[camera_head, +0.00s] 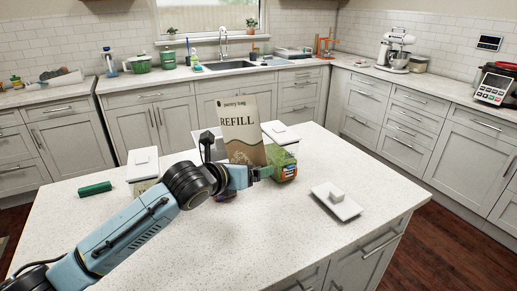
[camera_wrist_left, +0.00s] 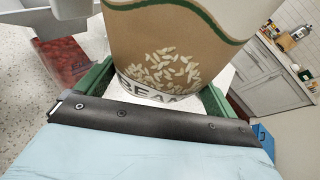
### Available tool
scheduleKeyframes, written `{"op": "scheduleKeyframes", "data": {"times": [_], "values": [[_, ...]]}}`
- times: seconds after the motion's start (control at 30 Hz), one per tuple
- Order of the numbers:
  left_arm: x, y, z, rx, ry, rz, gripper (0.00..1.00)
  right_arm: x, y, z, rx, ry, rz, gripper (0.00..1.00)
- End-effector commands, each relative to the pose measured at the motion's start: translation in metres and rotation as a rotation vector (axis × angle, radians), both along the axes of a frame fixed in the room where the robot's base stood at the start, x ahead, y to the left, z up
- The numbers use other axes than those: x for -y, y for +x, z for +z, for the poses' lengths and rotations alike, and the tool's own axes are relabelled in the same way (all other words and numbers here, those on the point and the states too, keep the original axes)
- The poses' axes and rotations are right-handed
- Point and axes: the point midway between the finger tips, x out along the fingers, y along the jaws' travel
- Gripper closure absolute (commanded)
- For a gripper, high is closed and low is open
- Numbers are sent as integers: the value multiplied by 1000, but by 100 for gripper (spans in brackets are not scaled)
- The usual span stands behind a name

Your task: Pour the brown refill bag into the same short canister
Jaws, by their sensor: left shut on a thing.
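The brown refill bag (camera_head: 240,125) stands roughly upright above the island, marked "REFILL". My left gripper (camera_head: 258,173) is shut on its lower part. In the left wrist view the bag (camera_wrist_left: 165,50) fills the middle, with white grains printed on it and green parts at both sides. A green box-like container (camera_head: 284,165) with an orange label is just right of the gripper, partly hidden. A white-lidded container (camera_head: 143,166) stands at the left, and another white lid (camera_head: 280,132) shows behind the bag. I cannot tell which is the short canister. My right gripper is not seen.
A loose white lid with a knob (camera_head: 336,201) lies on the right of the island (camera_head: 300,235). A green cylinder (camera_head: 95,188) lies at the left. A dark red packet (camera_wrist_left: 68,62) is beside the bag in the left wrist view. The island's front is clear.

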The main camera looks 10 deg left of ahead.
Motion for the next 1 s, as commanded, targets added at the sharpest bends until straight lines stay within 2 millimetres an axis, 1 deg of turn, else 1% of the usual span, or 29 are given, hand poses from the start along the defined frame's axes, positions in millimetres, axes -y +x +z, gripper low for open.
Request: {"op": "scheduleKeyframes", "data": {"times": [0.03,0.1,0.2,0.3,0.37,0.47,0.63,0.7,0.77,0.93,1.0], "values": [[7,13,13,2,-15,-21,36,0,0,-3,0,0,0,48],[15,24,25,-6,-34,-45,36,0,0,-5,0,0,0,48],[24,35,39,-17,-53,-71,36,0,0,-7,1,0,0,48],[28,41,47,-27,-65,-84,36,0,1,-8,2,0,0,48],[30,43,49,-30,-71,-89,36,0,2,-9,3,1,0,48],[33,43,44,-41,-94,-92,36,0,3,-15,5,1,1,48],[38,40,26,-77,-171,-91,36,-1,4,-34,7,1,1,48],[41,38,20,-91,-206,-92,36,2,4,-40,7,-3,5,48],[43,37,13,-104,-236,-91,36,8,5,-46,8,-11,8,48],[50,34,-6,-148,-334,-90,36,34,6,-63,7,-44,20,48],[55,31,3,-191,-430,-91,36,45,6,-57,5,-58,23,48]]}}
